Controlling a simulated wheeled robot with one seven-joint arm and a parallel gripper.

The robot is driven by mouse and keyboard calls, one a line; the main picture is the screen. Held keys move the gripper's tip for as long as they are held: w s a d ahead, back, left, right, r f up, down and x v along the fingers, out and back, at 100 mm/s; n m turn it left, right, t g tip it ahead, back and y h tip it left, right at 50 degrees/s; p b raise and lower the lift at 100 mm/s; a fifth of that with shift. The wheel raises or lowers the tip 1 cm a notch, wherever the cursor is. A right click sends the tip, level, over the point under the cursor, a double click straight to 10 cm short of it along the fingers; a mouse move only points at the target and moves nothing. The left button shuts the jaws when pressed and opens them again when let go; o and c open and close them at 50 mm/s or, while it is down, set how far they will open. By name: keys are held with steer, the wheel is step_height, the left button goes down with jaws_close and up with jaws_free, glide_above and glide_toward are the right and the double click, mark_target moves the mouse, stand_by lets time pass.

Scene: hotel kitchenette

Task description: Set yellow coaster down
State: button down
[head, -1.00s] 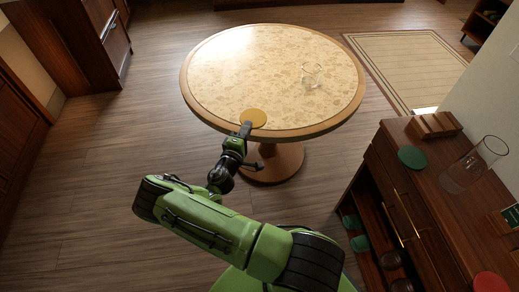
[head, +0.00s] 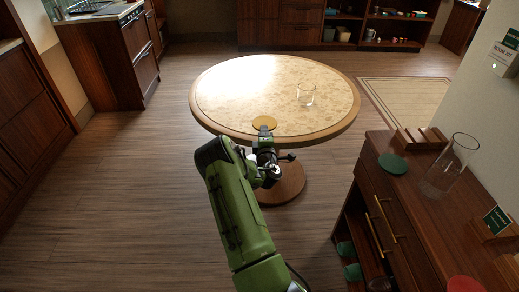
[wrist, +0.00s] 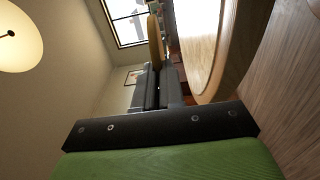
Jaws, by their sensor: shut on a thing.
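The yellow coaster (head: 264,122) is flat and round, and it shows over the near edge of the round table (head: 225,97) in the head view. My gripper (head: 265,136) is shut on its near side. In the wrist view the coaster (wrist: 155,42) is seen edge-on beyond the fingers (wrist: 156,85). A gap shows there between it and the table (wrist: 232,50), so it is held level a little above the tabletop.
A clear glass (head: 305,95) stands on the table, right of the coaster. The left and middle of the tabletop are bare. A wooden cabinet (head: 410,205) at the right carries a green coaster (head: 392,164), a tall glass vase (head: 449,168) and a wooden holder (head: 421,139).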

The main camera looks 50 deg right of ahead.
step_height(320, 180, down, 8)
steer(key=b, duration=0.2)
steer(key=shift+r, duration=0.25)
steer(key=shift+f+b, duration=0.2)
steer(key=shift+b, duration=0.25)
steer(key=c, duration=1.2)
jaws_free()
steer(key=shift+c, duration=0.2)
steer(key=shift+w+r, duration=0.15)
steer(key=shift+r, duration=0.1)
